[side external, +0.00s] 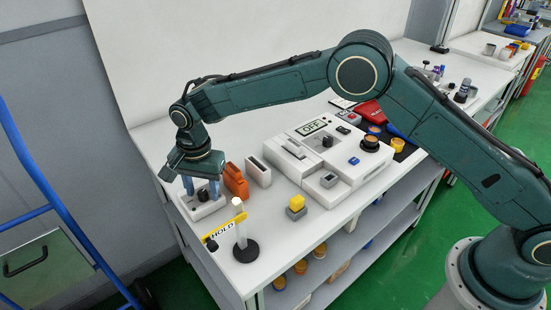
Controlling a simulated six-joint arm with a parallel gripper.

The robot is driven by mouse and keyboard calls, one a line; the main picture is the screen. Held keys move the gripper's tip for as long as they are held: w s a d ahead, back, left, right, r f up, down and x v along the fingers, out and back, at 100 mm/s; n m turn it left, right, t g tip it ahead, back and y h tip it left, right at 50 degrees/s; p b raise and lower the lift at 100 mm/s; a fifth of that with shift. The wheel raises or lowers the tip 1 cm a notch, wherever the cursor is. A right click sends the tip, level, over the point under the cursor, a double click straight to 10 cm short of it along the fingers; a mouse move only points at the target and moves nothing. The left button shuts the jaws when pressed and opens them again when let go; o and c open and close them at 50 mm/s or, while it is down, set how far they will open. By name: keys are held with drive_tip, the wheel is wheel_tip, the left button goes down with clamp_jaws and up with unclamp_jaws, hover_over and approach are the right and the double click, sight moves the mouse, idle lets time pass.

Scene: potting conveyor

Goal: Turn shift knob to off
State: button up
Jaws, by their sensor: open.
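A small white box (207,209) stands at the near left end of the white table, with a dark knob (203,195) on top. My gripper (201,189) points down over this box, its two bluish fingers apart on either side of the knob. I cannot tell whether the fingers touch the knob, and its pointer direction is hidden. A larger white console (343,178) further right has a display (312,127) reading OFF and a dark knob (327,141). No label shows which one is the shift knob.
An orange object (236,181) and a white slotted block (258,170) stand close right of my gripper. A yellow HOLD sign (222,229) on a white post (240,225) stands in front. A yellow-topped grey block (297,206) sits near the front edge.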

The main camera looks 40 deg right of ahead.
sight(206, 192)
drive_tip(key=shift+r, duration=0.15)
wheel_tip(206, 192, up, 14)
drive_tip(key=shift+s+d+f, duration=0.2)
drive_tip(key=shift+s, duration=0.05)
idle(0.4)
drive_tip(key=shift+d+r, duration=0.1)
